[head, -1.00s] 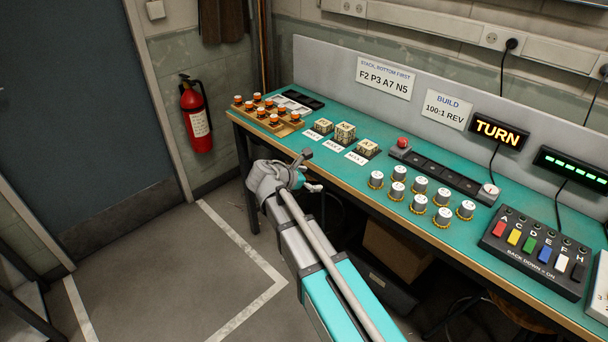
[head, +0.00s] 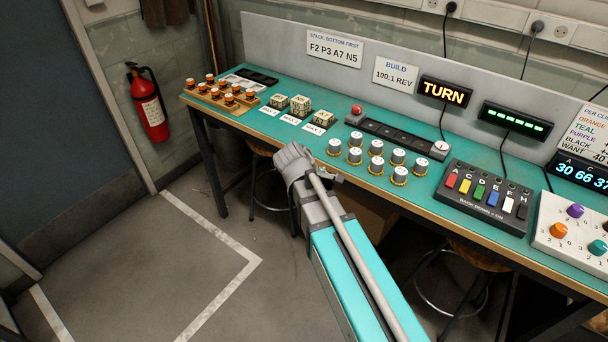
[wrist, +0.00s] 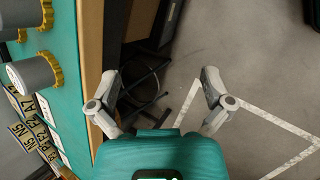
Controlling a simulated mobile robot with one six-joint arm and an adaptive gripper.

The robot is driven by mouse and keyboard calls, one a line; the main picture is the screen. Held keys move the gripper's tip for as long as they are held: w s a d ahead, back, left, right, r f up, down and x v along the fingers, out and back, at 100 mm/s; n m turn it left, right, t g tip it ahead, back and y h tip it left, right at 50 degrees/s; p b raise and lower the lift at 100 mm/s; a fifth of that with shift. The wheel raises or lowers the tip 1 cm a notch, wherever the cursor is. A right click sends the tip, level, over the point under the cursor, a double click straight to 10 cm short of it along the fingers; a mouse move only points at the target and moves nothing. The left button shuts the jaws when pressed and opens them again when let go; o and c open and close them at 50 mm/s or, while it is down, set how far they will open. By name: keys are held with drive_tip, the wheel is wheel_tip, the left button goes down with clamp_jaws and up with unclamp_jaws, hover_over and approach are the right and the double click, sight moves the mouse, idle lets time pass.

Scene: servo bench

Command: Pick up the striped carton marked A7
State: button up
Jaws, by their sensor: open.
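Several striped cartons stand on marked spots at the back left of the bench. In the wrist view a carton face reading A7 (wrist: 40,101) shows at the left edge; one reading N5 (wrist: 20,132) is below it. In the head view A7 seems to be the right-hand carton (head: 323,119), but its print is too small to read. The middle stack (head: 299,105) is taller. My gripper (wrist: 162,88) is open and empty, with floor between its fingers. In the head view my gripper (head: 330,174) is by the bench's front edge, right of the cartons.
White-topped knobs (head: 376,164) stand on the bench (head: 270,136) between my gripper and the dark slotted strip (head: 395,137). Orange-topped pieces (head: 215,94) stand at the far left, a switch box (head: 485,200) at right. Stools (head: 272,205) stand under the bench; the floor at left is clear.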

drive_tip(key=s+d+f+m+g+y, duration=0.3)
drive_tip(key=s+d+m+y, duration=0.2)
drive_tip(key=s+d+m, duration=0.4)
drive_tip(key=s+m, duration=0.1)
drive_tip(key=m, duration=0.3)
drive_tip(key=shift+s+y, duration=0.25)
drive_tip(key=shift+y, duration=0.15)
drive_tip(key=shift+a, duration=0.1)
drive_tip(key=c, duration=0.6)
drive_tip(key=shift+s, duration=0.2)
